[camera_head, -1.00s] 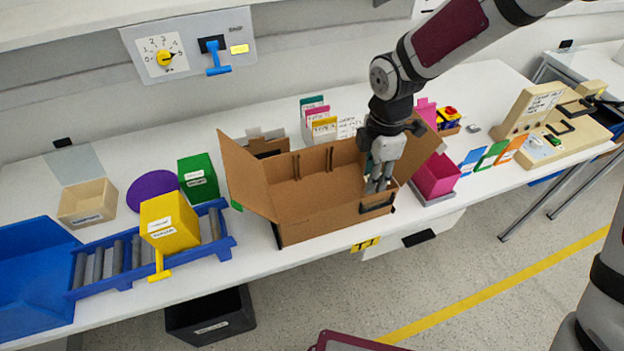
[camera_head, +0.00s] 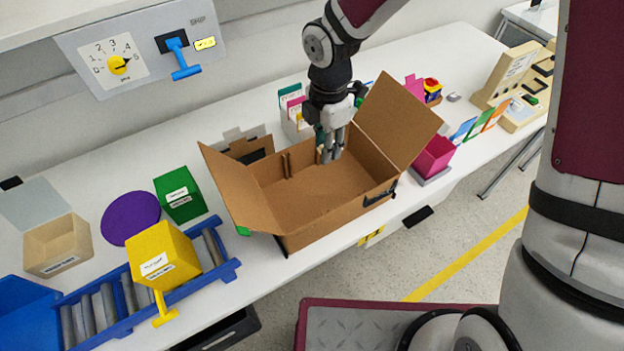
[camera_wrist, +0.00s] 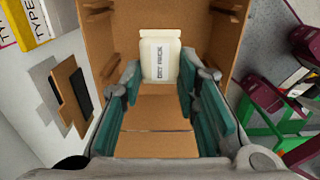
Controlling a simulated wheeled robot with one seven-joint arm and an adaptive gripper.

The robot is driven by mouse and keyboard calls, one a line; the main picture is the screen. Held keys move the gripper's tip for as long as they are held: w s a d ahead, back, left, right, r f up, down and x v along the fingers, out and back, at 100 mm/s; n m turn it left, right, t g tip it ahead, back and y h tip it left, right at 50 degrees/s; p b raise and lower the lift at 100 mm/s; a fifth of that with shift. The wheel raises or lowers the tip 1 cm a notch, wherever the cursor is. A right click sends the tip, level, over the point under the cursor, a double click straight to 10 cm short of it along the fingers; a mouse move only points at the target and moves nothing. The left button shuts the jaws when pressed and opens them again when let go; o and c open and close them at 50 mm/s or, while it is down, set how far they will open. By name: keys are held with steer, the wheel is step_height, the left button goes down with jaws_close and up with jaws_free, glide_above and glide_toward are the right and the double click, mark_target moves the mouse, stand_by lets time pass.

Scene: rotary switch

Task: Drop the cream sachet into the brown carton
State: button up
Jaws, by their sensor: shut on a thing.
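The brown carton (camera_head: 306,205) stands open on the white bench, its end flaps spread outward. My gripper (camera_head: 330,156) points down over the carton's opening, towards its back wall. In the wrist view my gripper (camera_wrist: 158,82) has its green-padded fingers on both sides of the cream sachet (camera_wrist: 160,60), which is printed "DRY PACK", and is shut on it. The carton's walls and floor (camera_wrist: 150,145) surround the sachet in that view. The sachet is hard to make out in the head view. How high it is above the carton floor is unclear.
A yellow box (camera_head: 162,256) sits on a blue roller rack, with a green box (camera_head: 180,194) and purple disc (camera_head: 130,217) behind. File cards (camera_head: 293,108) stand behind the carton, a pink bin (camera_head: 434,157) to its right. A rotary switch panel (camera_head: 140,50) is on the wall.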

steer(key=shift+f+b, duration=1.45)
steer(key=shift+f, duration=1.15)
steer(key=o, duration=0.8)
steer(key=shift+o, duration=0.2)
step_height(320, 180, up, 12)
